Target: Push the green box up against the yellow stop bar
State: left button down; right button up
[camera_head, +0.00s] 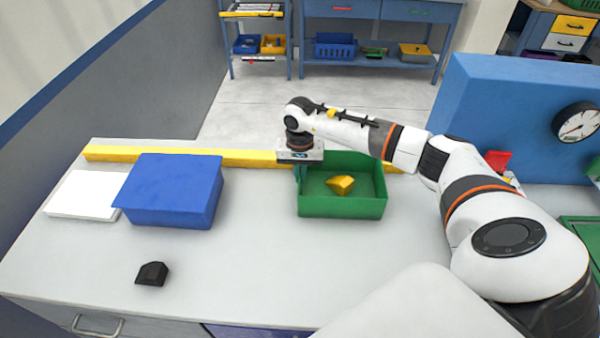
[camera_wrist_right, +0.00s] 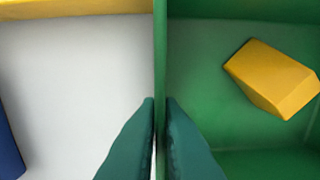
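The open green box (camera_head: 342,207) stands on the grey-white table with a yellow block (camera_head: 340,184) inside. The yellow stop bar (camera_head: 250,158) runs along the table's far side and passes behind the box. The box's back wall is very near the bar; I cannot tell whether they touch. My right gripper (camera_wrist_right: 160,100) is shut on the box's left wall, one finger inside and one outside. In the right wrist view the bar (camera_wrist_right: 70,9) shows at the upper left. In the head view the right fingertips are mostly hidden. My left gripper is not in view.
A blue box (camera_head: 172,190) and a white slab (camera_head: 85,195) lie at the left of the table. A small black part (camera_head: 152,273) lies near the front left. A large blue panel with a gauge (camera_head: 577,121) stands at the right. The front middle is clear.

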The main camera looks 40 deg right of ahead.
jog(key=o, duration=0.4)
notch_tip(320, 180, up, 12)
jog(key=shift+b, duration=0.85)
